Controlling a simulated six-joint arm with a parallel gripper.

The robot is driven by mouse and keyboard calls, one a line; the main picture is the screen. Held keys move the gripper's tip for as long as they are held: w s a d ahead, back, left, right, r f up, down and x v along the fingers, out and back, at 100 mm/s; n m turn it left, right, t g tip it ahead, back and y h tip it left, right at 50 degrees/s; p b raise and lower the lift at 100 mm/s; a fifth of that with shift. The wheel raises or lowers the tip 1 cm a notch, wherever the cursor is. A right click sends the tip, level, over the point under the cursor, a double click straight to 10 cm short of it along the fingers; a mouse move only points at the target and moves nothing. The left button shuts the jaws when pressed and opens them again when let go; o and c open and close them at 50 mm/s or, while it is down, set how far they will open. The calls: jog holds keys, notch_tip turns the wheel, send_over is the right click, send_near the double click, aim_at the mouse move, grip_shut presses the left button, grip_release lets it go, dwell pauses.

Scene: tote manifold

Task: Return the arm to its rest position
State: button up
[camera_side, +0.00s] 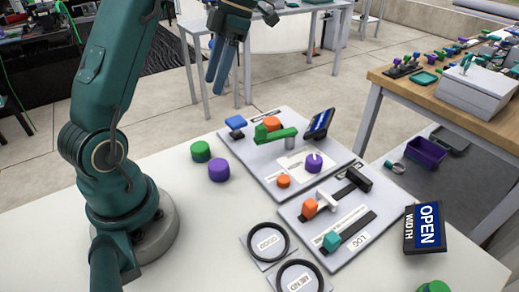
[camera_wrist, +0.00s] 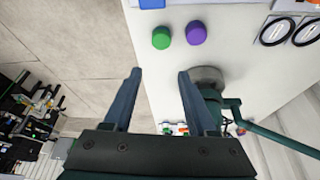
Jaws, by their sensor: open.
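My gripper (camera_side: 222,60) is raised high above the far left edge of the white table (camera_side: 60,235) in the side view. In the wrist view my gripper (camera_wrist: 158,88) has its two dark fingers well apart with nothing between them. A green knob-like cylinder (camera_side: 200,151) and a purple cylinder (camera_side: 218,170) stand on the table below it. Both also show in the wrist view, green (camera_wrist: 161,38) and purple (camera_wrist: 196,33), beyond the fingertips and apart from them.
Two panels with a green lever (camera_side: 275,134), a purple knob (camera_side: 313,162) and sliders stand mid-table. Two ringed pads (camera_side: 268,243) lie in front. An OPEN sign (camera_side: 425,228) stands right. A wooden bench (camera_side: 440,97) is at the back right. Space around my gripper is clear.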

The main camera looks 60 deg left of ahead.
jog(key=shift+s+a+r, duration=0.5)
jog(key=shift+s+a, duration=0.05)
jog(key=shift+a, duration=0.1)
jog(key=s+d+r+m+t+y, duration=0.1)
jog(key=s+d+r+m+t, duration=0.35)
jog(key=d+m, duration=0.6)
jog(key=s+d+f+m+t, duration=0.1)
jog(key=d+f+m+t, duration=0.1)
jog(key=m, duration=1)
jog(key=s+d+f+m+t+h, duration=0.1)
jog(key=d+f+m+t, duration=0.2)
jog(key=m, duration=0.8)
jog(key=shift+s+d+f+m+h, duration=0.35)
jog(key=shift+d+f, duration=0.35)
jog(key=shift+f, duration=0.15)
